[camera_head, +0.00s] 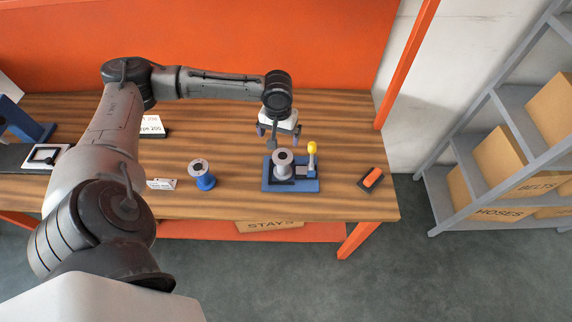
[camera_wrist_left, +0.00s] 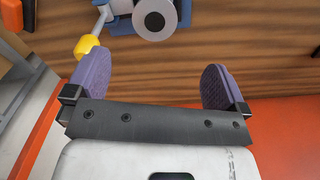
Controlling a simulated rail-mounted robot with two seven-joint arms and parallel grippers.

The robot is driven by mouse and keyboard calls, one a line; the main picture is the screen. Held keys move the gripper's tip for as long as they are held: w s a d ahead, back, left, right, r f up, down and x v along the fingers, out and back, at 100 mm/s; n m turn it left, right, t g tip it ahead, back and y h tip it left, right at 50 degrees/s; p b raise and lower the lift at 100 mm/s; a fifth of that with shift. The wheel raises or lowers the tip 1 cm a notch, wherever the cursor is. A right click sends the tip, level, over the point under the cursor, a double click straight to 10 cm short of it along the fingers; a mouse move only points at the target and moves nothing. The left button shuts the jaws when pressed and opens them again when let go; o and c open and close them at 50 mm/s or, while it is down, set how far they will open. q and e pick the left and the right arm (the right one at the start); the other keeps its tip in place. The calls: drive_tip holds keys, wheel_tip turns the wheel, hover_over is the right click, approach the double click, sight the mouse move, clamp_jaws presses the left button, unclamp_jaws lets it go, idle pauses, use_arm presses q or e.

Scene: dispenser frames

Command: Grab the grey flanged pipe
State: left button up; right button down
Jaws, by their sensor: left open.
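The grey flanged pipe (camera_head: 283,158) stands upright in a blue fixture (camera_head: 306,186) on the wooden bench. A lever with a yellow knob (camera_head: 312,147) rises at the fixture's right. My left gripper (camera_head: 279,133) is open and empty, just behind and above the pipe, apart from it. In the left wrist view, the pipe's round flange with its dark bore (camera_wrist_left: 154,21) shows at the top edge, beyond the purple fingertips (camera_wrist_left: 155,75) and not between them. The yellow knob (camera_wrist_left: 86,47) shows close to the left fingertip there. My right gripper is in neither view.
A blue flanged piece (camera_head: 202,175) stands left of the fixture, near a small white label (camera_head: 161,184). A black block with an orange top (camera_head: 371,179) lies to the right. Shelves with boxes (camera_head: 502,155) stand beyond the bench. The bench between fixture and black block is clear.

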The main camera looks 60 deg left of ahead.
sight(282, 157)
use_arm(q)
drive_tip(key=shift+n, duration=0.3)
wheel_tip(282, 157, down, 9)
drive_tip(key=shift+r+b, duration=0.2)
drive_tip(key=shift+b, duration=0.1)
drive_tip(key=shift+w+d+f, duration=0.1)
drive_tip(key=shift+w+f, duration=0.1)
drive_tip(key=shift+f, duration=1.1)
drive_tip(key=shift+w+d+f, duration=0.1)
drive_tip(key=shift+w+f, duration=0.05)
drive_tip(key=shift+f, duration=1.15)
drive_tip(key=shift+r, duration=0.1)
drive_tip(key=c, duration=1.4)
